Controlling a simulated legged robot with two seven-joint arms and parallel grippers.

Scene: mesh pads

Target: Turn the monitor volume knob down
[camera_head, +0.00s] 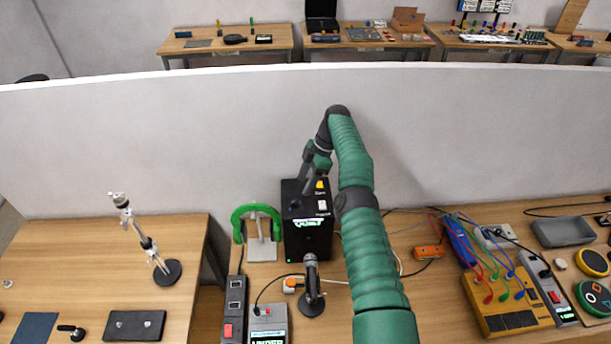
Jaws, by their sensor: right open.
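The monitor seems to be the black box (308,242) with bright lettering on its front, standing on the right table against the partition. My right arm reaches over the table and bends down toward the box. My right gripper (306,185) is open and empty at the box's top, near its back left. I cannot tell whether it touches the box. My left gripper is not in view.
A green headphone set (257,222) on a stand is left of the box. A microphone (311,285) stands in front. A grey device (268,324), a power strip (234,310) and an orange box (429,251) lie around. A partition (200,140) rises behind.

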